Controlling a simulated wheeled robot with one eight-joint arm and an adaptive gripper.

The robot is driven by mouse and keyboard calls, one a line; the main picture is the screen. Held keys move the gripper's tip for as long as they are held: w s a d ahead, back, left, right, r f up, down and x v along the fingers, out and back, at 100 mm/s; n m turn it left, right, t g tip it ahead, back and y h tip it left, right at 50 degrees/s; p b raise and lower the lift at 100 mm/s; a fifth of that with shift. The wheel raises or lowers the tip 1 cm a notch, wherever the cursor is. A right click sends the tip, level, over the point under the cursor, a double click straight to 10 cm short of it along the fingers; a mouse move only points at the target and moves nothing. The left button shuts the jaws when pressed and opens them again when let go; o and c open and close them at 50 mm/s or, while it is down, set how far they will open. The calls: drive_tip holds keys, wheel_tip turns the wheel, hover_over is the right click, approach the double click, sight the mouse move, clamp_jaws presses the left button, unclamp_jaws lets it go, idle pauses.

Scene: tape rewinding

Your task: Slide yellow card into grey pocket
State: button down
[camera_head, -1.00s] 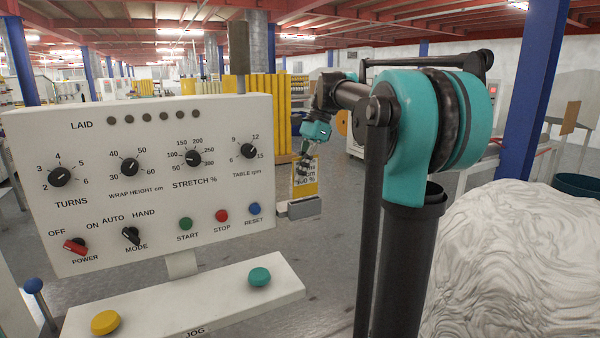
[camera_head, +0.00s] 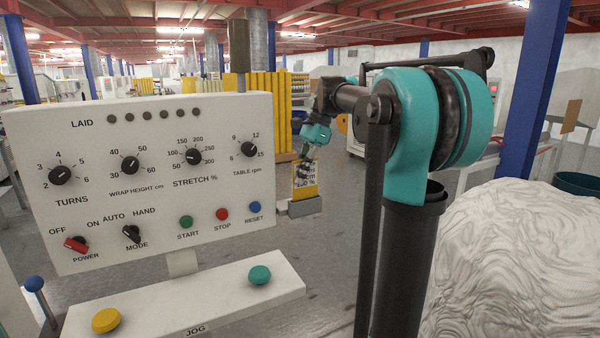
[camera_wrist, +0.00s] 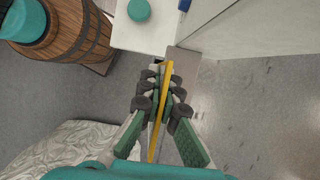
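The yellow card (camera_head: 312,186) has dark print and stands upright in the head view. Its lower edge meets the top of the grey pocket (camera_head: 305,207); I cannot tell whether it is inside. In the wrist view the card (camera_wrist: 154,140) shows edge-on as a thin strip, slightly slanted. My gripper (camera_head: 307,165) is above the pocket. In the wrist view my gripper (camera_wrist: 162,88) has its dark pads on both sides of the card, shut on it. The grey pocket (camera_wrist: 184,60) shows beyond the fingertips; its slot is hidden.
The white control panel (camera_head: 140,190) fills the left, with the jog shelf (camera_head: 200,300) below it. In the wrist view a wooden barrel (camera_wrist: 72,35) stands upper left. White wrapped bulk (camera_head: 520,260) lies at right. Floor around the pocket is clear.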

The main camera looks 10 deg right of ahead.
sight(300, 162)
drive_tip(key=shift+f, duration=1.6)
drive_tip(key=shift+f, duration=0.7)
drive_tip(key=c, duration=1.2)
unclamp_jaws()
drive_tip(key=shift+r, duration=0.1)
drive_tip(key=shift+r, duration=3.9)
drive_tip(key=v, duration=1.2)
drive_tip(key=shift+a+r, duration=0.1)
